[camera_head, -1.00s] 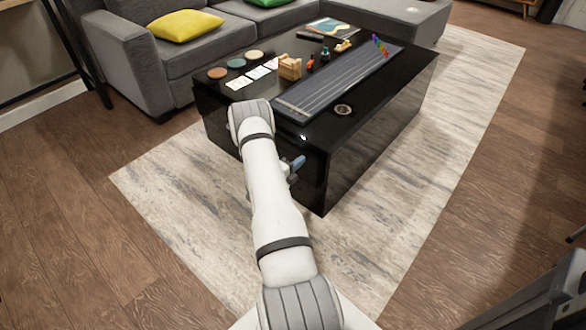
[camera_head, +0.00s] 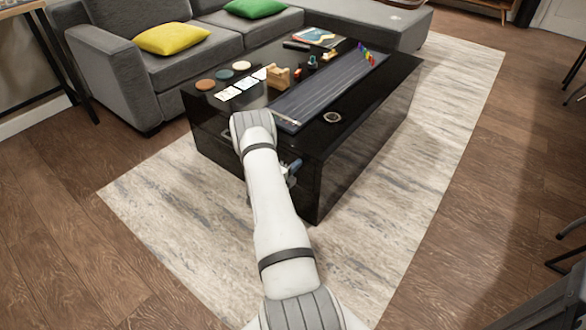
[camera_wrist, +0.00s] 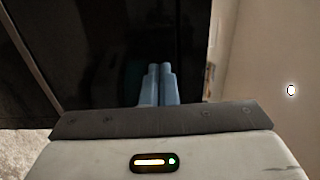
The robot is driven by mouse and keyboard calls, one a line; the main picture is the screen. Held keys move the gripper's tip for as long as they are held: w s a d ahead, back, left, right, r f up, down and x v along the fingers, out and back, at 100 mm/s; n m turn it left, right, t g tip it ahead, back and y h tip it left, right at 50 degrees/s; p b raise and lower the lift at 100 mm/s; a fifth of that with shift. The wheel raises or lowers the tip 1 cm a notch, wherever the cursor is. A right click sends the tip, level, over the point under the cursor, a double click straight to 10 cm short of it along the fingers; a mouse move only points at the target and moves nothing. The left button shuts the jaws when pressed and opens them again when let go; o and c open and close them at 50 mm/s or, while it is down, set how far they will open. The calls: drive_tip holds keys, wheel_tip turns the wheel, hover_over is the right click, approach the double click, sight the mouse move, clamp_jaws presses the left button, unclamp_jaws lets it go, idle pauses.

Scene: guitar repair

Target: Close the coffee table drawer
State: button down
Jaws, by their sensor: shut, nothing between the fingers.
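The black glossy coffee table (camera_head: 345,175) stands on the rug in the head view. Its near end faces me, and my arm covers much of that face. A thin handle-like line (camera_head: 227,138) shows on this face just left of my arm. I cannot tell how far the drawer is out. My gripper (camera_head: 294,166) is beside the near face, to the right of my forearm. In the wrist view my blue fingers (camera_wrist: 160,70) are together and empty, in front of a dark panel (camera_wrist: 110,45). Whether they touch it is unclear.
On the tabletop are a long grey stringed board (camera_head: 318,98), coasters (camera_head: 224,74), cards, a wooden piece (camera_head: 278,77) and small figures. A grey sofa (camera_head: 115,70) stands behind. The rug (camera_head: 160,225) and wooden floor in front are clear.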

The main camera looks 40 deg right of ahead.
drive_tip(key=shift+s+d+r, duration=0.15)
drive_tip(key=shift+d+r, duration=0.05)
drive_tip(key=shift+d, duration=0.25)
drive_tip(key=s+a+p, duration=0.1)
drive_tip(key=a+p, duration=0.2)
drive_tip(key=a, duration=1.1)
drive_tip(key=shift+s+a+f+p, duration=0.2)
drive_tip(key=shift+s+a+p, duration=0.15)
drive_tip(key=shift+s+a, duration=0.05)
